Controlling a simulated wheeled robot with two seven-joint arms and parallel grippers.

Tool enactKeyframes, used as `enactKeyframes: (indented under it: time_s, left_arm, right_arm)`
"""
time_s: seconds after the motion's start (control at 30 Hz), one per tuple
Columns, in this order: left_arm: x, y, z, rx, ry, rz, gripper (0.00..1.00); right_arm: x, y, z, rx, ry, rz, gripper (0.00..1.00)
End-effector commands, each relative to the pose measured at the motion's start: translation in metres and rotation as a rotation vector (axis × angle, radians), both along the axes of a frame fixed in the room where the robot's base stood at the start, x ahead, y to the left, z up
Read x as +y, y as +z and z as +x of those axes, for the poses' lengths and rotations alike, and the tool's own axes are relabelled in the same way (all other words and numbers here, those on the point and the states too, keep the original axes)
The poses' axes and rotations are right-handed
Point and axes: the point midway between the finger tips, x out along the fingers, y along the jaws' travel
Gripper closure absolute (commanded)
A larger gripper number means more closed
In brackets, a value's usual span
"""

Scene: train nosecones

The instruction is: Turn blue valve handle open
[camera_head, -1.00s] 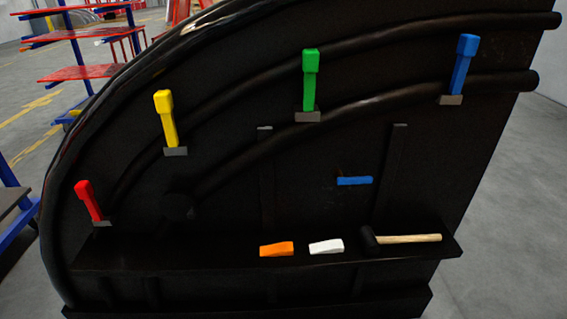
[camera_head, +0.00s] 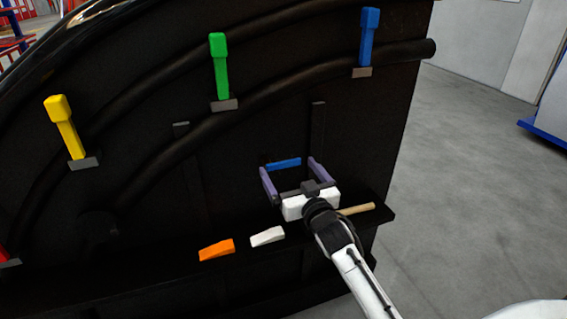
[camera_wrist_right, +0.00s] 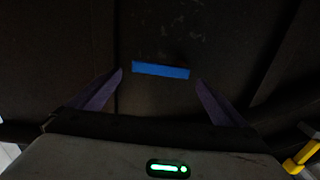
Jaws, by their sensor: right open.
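The blue valve handle (camera_head: 283,163) is a short blue bar on the dark panel, lying roughly horizontal. It also shows in the right wrist view (camera_wrist_right: 161,70), just beyond and between the fingertips. My right gripper (camera_head: 290,172) is open in front of the handle, with one purple finger toward each end of it. In the right wrist view the open fingers of my right gripper (camera_wrist_right: 160,80) show a gap to either side of the bar, and nothing is held. My left gripper is not in view.
Open floor is at right.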

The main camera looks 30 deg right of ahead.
Motion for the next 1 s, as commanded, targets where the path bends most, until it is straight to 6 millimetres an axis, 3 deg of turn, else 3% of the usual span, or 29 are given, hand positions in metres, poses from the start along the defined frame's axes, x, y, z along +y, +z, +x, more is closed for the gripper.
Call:
enactKeyframes:
  time_s: [0.1,0.3,0.67,1.0]
  left_arm:
    - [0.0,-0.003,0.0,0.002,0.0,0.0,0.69]
    - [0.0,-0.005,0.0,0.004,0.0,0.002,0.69]
    - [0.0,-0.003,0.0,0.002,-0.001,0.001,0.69]
    - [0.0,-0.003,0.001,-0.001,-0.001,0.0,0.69]
  right_arm:
    - [-0.005,0.0,0.022,-0.001,0.0,-0.001,0.03]
    - [-0.01,-0.001,0.043,0.0,0.001,-0.002,0.03]
    - [-0.011,-0.001,0.048,0.001,0.001,-0.001,0.03]
    - [-0.011,-0.001,0.047,0.002,0.0,-0.001,0.6]
